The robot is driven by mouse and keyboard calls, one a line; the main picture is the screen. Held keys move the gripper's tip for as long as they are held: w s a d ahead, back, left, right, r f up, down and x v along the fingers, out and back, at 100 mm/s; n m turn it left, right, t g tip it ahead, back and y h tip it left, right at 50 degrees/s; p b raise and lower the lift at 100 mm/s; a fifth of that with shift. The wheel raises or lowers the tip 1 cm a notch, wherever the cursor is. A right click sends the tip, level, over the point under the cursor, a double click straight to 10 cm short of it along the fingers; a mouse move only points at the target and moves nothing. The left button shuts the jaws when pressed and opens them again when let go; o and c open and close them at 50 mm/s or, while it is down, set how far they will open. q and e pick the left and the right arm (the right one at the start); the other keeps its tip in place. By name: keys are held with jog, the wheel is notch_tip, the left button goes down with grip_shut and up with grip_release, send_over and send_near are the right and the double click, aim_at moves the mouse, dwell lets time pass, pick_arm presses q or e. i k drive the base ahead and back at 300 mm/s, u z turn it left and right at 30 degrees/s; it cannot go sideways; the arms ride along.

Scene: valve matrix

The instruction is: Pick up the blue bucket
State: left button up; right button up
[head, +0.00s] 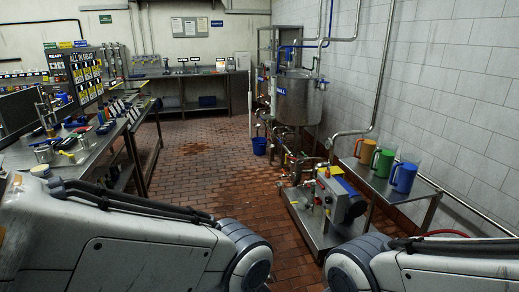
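A small blue bucket (259,146) stands upright on the red tiled floor. It is in the middle of the head view, some way ahead of me, just left of the steel tank. Nothing of mine touches it. My two arms come in at the lower left and lower right of the head view, but both grippers are out of view, so I cannot see their state.
A steel tank (298,98) with pipes and valves stands right of the bucket. A cluttered workbench (85,150) runs along the left. The tiled floor (205,165) between is clear.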

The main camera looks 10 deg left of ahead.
aim_at(258, 144)
jog(key=u, duration=0.1)
jog(key=i, duration=0.65)
jog(key=u, duration=0.5)
jog(key=i, duration=1.95)
jog(key=u, duration=0.45)
jog(key=i, duration=3.9)
jog(key=z, duration=0.6)
jog(key=i, duration=1.95)
jog(key=z, duration=0.7)
jog(key=i, duration=1.25)
jog(key=z, duration=0.25)
